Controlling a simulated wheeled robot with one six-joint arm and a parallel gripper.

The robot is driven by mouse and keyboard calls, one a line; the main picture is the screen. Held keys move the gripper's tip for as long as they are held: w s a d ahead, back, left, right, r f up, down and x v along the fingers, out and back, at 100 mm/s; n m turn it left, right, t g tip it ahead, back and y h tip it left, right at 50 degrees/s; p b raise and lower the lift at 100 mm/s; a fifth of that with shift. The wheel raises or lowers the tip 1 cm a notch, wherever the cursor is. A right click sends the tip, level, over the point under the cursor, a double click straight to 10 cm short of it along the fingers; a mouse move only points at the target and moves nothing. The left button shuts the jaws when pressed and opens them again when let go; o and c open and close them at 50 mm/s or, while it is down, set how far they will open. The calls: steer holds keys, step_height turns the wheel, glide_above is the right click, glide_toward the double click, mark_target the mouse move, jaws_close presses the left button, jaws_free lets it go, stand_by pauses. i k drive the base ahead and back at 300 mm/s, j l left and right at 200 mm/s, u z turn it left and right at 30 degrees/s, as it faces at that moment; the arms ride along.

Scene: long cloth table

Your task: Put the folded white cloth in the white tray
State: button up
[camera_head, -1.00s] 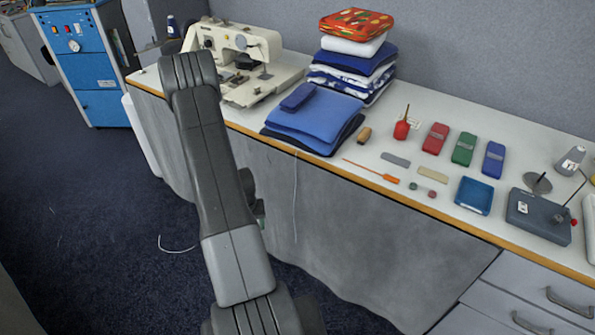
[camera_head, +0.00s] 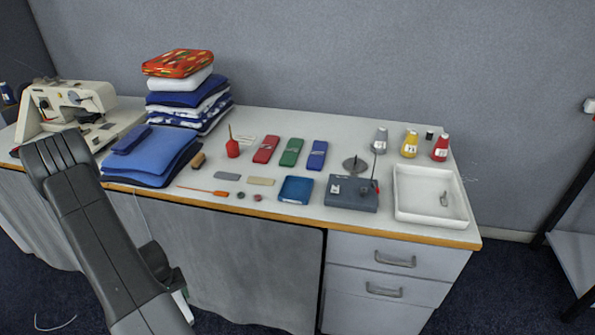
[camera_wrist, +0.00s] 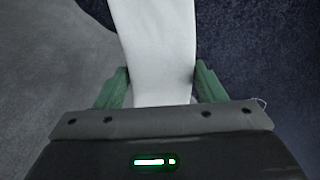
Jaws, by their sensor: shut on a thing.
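My gripper (camera_wrist: 160,80) shows in the wrist view with green fingers on both sides of the white cloth (camera_wrist: 158,40), shut on it. The cloth extends up and away from the fingers, and its folds cannot be made out. In the head view my arm hides most of the gripper, low at the left in front of the table; a small white patch there may be the cloth. The white tray (camera_head: 415,187) stands at the table's right end, far to the right of my gripper. A small grey piece lies in it.
Left of the tray is a grey box (camera_head: 352,193) with a thin upright rod, then a blue dish (camera_head: 296,190). Spools (camera_head: 410,144) stand behind the tray. A stack of folded cloths (camera_head: 185,100) and a sewing machine (camera_head: 75,105) are at the left. Drawers (camera_head: 393,262) are below the tray.

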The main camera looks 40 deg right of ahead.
mark_target(413, 195)
steer(key=k+l, duration=0.35)
steer(key=l, duration=0.15)
steer(key=k+l, duration=0.3)
steer(key=l, duration=0.2)
steer(key=k+l, duration=0.35)
steer(key=l, duration=0.15)
